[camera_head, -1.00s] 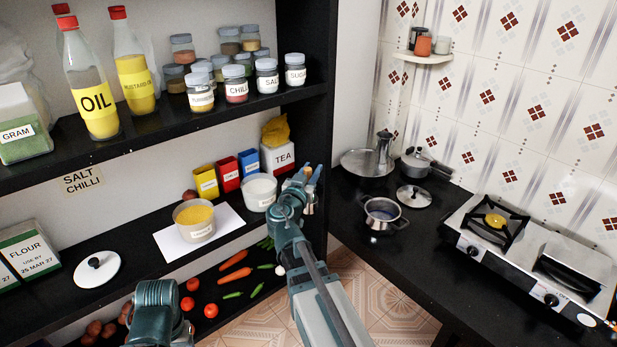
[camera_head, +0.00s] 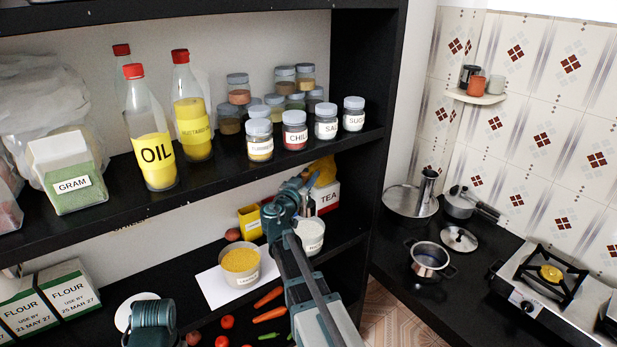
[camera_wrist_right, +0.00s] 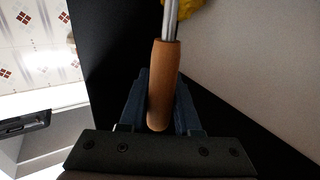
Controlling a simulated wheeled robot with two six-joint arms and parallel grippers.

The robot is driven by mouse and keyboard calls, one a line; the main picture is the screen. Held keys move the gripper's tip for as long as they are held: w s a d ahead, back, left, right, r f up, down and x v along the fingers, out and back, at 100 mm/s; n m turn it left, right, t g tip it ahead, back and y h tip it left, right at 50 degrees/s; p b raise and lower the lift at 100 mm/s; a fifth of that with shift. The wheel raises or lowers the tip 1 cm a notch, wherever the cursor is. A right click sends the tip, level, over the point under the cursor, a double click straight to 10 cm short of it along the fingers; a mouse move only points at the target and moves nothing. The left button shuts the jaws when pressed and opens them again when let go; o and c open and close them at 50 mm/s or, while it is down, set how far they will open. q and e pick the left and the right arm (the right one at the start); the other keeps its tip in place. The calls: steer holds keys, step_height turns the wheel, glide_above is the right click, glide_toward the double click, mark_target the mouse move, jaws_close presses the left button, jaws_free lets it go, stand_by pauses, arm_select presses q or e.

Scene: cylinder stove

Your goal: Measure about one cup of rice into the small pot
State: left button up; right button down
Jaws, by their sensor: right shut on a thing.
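My right gripper (camera_head: 308,188) is in front of the middle shelf, close to the TEA box and above the white-filled tub. In the right wrist view it is shut on the brown handle (camera_wrist_right: 163,85) of a utensil with a metal shaft; the utensil's far end is out of that view. The clear tub of white contents (camera_head: 311,237), possibly the rice, stands on the middle shelf, partly behind my right arm; its label is unreadable. The small metal pot (camera_head: 430,262) stands open on the black counter at the right. My left gripper is out of view; only part of its arm shows.
A tub of yellow grains (camera_head: 241,266) stands on white paper beside the white-filled tub. The TEA box (camera_head: 328,197) and a yellow box (camera_head: 250,222) stand behind. The upper shelf (camera_head: 215,185) overhangs them.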

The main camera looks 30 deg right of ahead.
mark_target(305, 213)
steer(key=shift+f+b, duration=6.2)
steer(key=shift+f, duration=0.05)
steer(key=shift+r, duration=0.15)
step_height(305, 213, up, 11)
steer(key=p, duration=1.1)
